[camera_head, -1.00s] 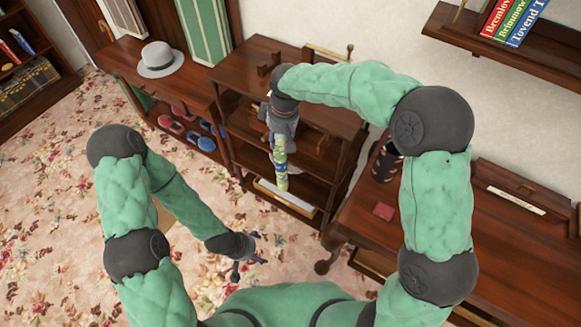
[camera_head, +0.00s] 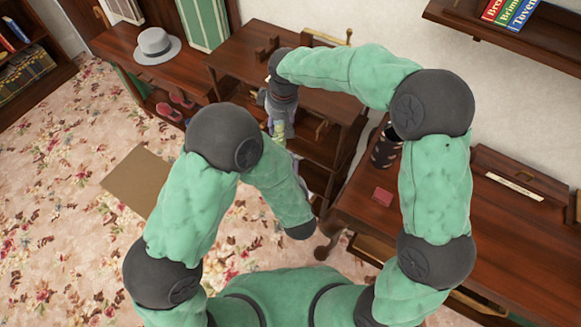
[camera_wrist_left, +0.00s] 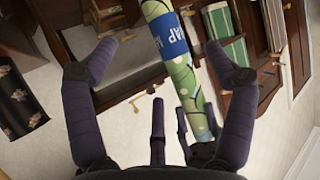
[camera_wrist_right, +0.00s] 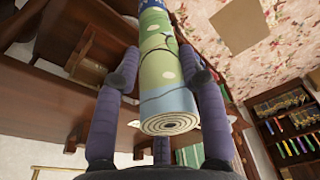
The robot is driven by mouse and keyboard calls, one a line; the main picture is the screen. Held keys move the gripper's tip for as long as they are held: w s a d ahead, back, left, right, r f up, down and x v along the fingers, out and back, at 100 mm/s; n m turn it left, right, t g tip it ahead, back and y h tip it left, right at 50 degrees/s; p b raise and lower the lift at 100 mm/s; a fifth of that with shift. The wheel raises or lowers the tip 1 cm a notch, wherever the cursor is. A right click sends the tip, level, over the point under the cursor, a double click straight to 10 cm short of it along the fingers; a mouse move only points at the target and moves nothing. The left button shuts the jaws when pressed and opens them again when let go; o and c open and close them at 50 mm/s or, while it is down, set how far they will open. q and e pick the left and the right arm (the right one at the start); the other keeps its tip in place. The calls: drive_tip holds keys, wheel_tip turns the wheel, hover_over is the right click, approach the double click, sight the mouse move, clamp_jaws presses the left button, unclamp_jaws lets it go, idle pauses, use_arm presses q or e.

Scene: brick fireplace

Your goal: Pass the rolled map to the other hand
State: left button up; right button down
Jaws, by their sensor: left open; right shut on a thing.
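The rolled map (camera_head: 279,131), green and pale with a blue label, is partly hidden in the head view. My right gripper (camera_head: 278,118) is shut on it. In the right wrist view the map (camera_wrist_right: 165,88) lies between the fingers, its coiled end facing the camera. My left gripper (camera_wrist_left: 165,52) is open. In the left wrist view the map (camera_wrist_left: 178,75) crosses between its spread fingers, with the blue label near the middle; I cannot tell whether it is touched. The left fingers are hidden in the head view.
A wooden desk (camera_head: 470,235) with a small red item (camera_head: 382,196) stands at the right. Wooden shelves (camera_head: 245,60) stand behind the right gripper. A grey hat (camera_head: 157,46) sits on a cabinet at the upper left. The carpet (camera_head: 60,190) at left is open floor.

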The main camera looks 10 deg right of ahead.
use_arm(q)
drive_tip(key=w+f, duration=0.2)
drive_tip(key=w, duration=0.8)
drive_tip(key=shift+w+f+t, duration=0.15)
drive_tip(key=shift+w+t, duration=0.15)
drive_tip(key=shift+t, duration=0.1)
drive_tip(key=shift+d, duration=0.1)
drive_tip(key=c, duration=1.4)
use_arm(e)
drive_tip(key=shift+a, duration=0.1)
drive_tip(key=c, duration=0.6)
unclamp_jaws()
drive_tip(key=shift+c, duration=0.2)
